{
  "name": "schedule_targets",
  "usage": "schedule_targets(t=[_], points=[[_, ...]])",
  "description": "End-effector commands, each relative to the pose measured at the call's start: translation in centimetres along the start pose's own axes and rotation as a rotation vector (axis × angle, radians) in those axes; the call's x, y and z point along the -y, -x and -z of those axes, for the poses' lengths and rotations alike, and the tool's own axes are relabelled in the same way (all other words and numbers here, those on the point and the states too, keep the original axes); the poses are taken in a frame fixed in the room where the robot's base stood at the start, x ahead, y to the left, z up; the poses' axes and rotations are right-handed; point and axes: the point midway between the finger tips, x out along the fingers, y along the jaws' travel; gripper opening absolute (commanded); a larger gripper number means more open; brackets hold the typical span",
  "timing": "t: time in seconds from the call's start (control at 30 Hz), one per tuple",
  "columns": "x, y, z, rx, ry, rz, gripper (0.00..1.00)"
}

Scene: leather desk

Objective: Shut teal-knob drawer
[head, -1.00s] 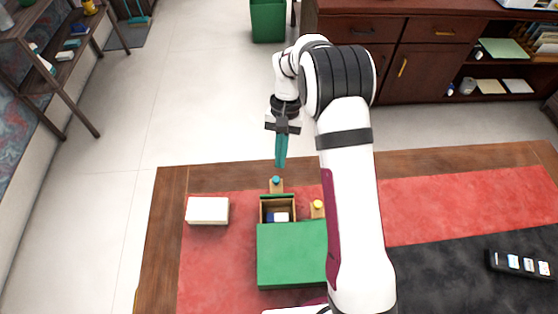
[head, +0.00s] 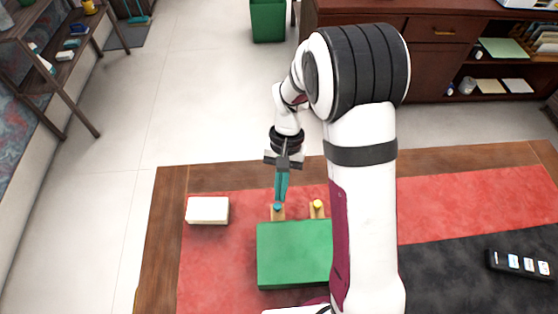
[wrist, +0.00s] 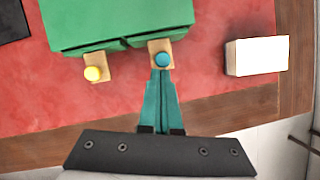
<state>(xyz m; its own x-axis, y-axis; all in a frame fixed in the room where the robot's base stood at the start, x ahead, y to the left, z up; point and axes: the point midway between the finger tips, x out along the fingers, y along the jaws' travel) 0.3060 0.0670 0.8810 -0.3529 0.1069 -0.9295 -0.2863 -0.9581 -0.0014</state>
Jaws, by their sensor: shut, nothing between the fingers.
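The green cabinet (head: 292,255) stands on the red part of the desk. The teal knob (head: 277,206) sits on a tan tab at its far side; the knob also shows in the wrist view (wrist: 162,59). The teal-knob drawer's front (wrist: 148,42) looks flush with the cabinet, and no open interior shows. My gripper (head: 281,200) is shut and empty, its teal fingers pointing down with the tips right at the teal knob. In the wrist view the fingertips (wrist: 161,72) lie just below the knob; whether they touch it I cannot tell.
A yellow knob (head: 318,204) on its own tan tab is beside the teal one. A white box (head: 207,210) lies to the left on the desk. My arm hides part of the cabinet.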

Motion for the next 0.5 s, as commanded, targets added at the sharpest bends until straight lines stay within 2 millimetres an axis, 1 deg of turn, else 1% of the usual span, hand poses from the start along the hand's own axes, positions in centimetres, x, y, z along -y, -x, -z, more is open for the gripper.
schedule_targets(t=[0.07, 0.37, 0.43, 0.5], points=[[-0.1, -0.1, -0.3, 0.003, -0.001, -0.001, 0.0], [-0.1, -0.1, -0.2, 0.005, -0.002, -0.002, 0.0], [-0.1, 0.1, 0.5, 0.005, -0.002, -0.002, 0.0], [-0.1, 0.7, 1.9, 0.002, -0.004, 0.0, 0.0]])
